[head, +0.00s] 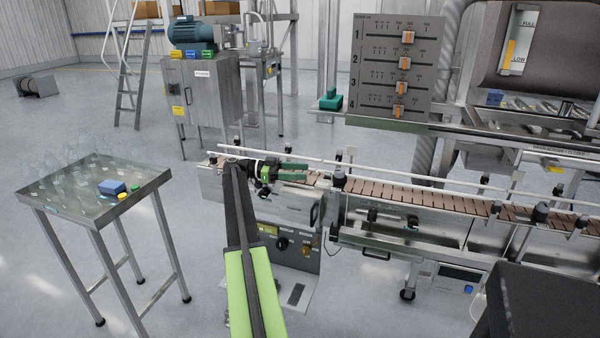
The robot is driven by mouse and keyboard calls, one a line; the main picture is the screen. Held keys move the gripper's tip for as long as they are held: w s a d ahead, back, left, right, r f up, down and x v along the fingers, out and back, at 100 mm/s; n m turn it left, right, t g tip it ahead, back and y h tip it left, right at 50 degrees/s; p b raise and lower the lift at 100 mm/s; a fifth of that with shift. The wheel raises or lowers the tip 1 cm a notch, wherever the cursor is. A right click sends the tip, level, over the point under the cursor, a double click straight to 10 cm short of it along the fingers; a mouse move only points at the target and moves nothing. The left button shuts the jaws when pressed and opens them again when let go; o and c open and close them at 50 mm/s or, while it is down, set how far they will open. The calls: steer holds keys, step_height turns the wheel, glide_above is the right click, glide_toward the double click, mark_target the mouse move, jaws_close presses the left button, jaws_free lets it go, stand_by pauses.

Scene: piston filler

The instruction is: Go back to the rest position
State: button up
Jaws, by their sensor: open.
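My arm (252,290) is green and black and reaches forward from the bottom of the head view. Its far end turns right, to my gripper (299,172), whose dark green fingers point right. The gripper is open, and I see nothing between the fingers. It appears at the left end of the conveyor (420,198), over or just in front of the brown slatted belt. I cannot tell whether it touches anything there.
A steel table (97,222) at left holds several clear bottles, a blue block (112,187) and small caps. A control box (290,245) stands below the gripper. A slider panel (395,65) stands behind the conveyor. Open floor lies between the table and my arm.

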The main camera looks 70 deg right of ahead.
steer(key=shift+w+a, duration=0.1)
steer(key=shift+w, duration=0.2)
